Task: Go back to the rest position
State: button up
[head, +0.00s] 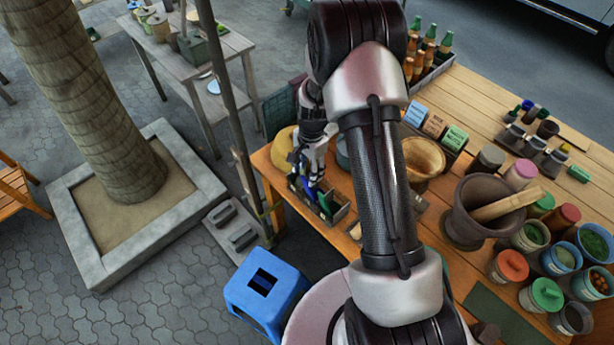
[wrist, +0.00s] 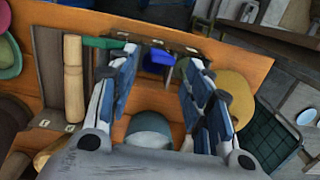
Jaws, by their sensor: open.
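My gripper (head: 312,178) is at the left edge of the wooden table (head: 490,95), over a small dark tray (head: 341,213) with blue and green items in it. In the wrist view my gripper (wrist: 161,62) is open, its two fingers wide apart. A blue item (wrist: 157,59) shows between and beyond the fingers, with nothing seen held. A green-handled item (wrist: 104,42) lies to the left. The clay mortar (head: 462,223) stands at the right of the table with a pestle (head: 507,205) leaning in it.
Pots and jars (head: 509,266) crowd the table's right side, and a bottle crate (head: 428,65) stands at the back. A thin pole (head: 228,105) rises just left of the table. A blue stool (head: 265,290) and a tree planter (head: 190,175) stand on the paving.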

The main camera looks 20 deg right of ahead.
notch_tip(320, 180, up, 8)
jog(key=shift+d+f, duration=0.15)
jog(key=shift+d, duration=0.1)
jog(key=s+a+r+n+t+b, duration=0.2)
jog(key=s+a+r+n+b, duration=0.2)
jog(key=s+r+n+b, duration=0.55)
jog(key=s+a+r+n+t+b, duration=0.1)
jog(key=s+n+b, duration=0.1)
jog(key=s, duration=0.6)
jog(key=s+a+r+n+t+b, duration=0.1)
jog(key=s+n+b, duration=0.1)
jog(key=s, duration=0.6)
jog(key=shift+s+a+r+t+h, duration=0.25)
jog(key=shift+s+r+t+h, duration=0.1)
jog(key=shift+t+h, duration=0.05)
